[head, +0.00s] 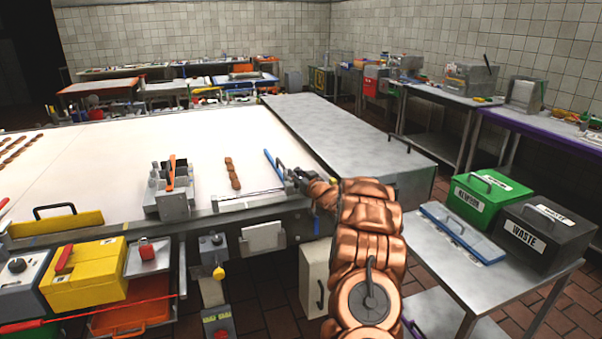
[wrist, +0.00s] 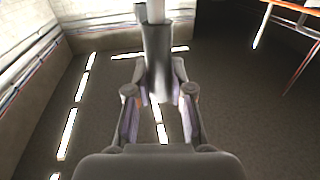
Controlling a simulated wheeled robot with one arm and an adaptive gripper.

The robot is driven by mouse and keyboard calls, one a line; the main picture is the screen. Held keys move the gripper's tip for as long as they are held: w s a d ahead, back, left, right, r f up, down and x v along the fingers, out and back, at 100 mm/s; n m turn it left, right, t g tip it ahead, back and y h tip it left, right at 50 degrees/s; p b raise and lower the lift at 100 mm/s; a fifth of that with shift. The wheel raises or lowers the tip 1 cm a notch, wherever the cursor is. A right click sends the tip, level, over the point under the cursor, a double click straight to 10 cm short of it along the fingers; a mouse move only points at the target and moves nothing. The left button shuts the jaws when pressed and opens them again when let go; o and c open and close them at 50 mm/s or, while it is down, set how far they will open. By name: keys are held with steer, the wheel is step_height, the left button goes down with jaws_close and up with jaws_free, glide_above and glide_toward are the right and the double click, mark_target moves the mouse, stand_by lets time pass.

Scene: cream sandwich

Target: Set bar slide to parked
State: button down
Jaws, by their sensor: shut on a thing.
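My gripper (head: 297,178) is at the right end of the white belt (head: 130,160), near its front edge, right by a blue bar (head: 273,162) lying on the belt. In the wrist view my gripper (wrist: 160,105) is shut around a grey cylindrical handle (wrist: 158,70), with one finger on each side. A paler rod rises from the handle's top. I take this handle to be the bar slide's, but its link to the blue bar is hidden.
Several brown biscuits (head: 232,172) stand in a row on the belt left of the blue bar. A grey metal device (head: 170,190) is further left. A bare steel table (head: 340,130) lies behind. A green bin (head: 487,196) and black waste bin (head: 540,232) stand right.

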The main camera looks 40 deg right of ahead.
steer(key=shift+s+d+r, duration=0.1)
steer(key=shift+d+r, duration=0.05)
steer(key=shift+d, duration=0.05)
steer(key=c, duration=1)
jaws_free()
steer(key=shift+s, duration=0.1)
steer(key=shift+s+a, duration=0.25)
steer(key=shift+s, duration=1.7)
steer(key=shift+s+a, duration=0.3)
steer(key=shift+s, duration=1.65)
steer(key=shift+s+a, duration=0.25)
steer(key=shift+s, duration=1.7)
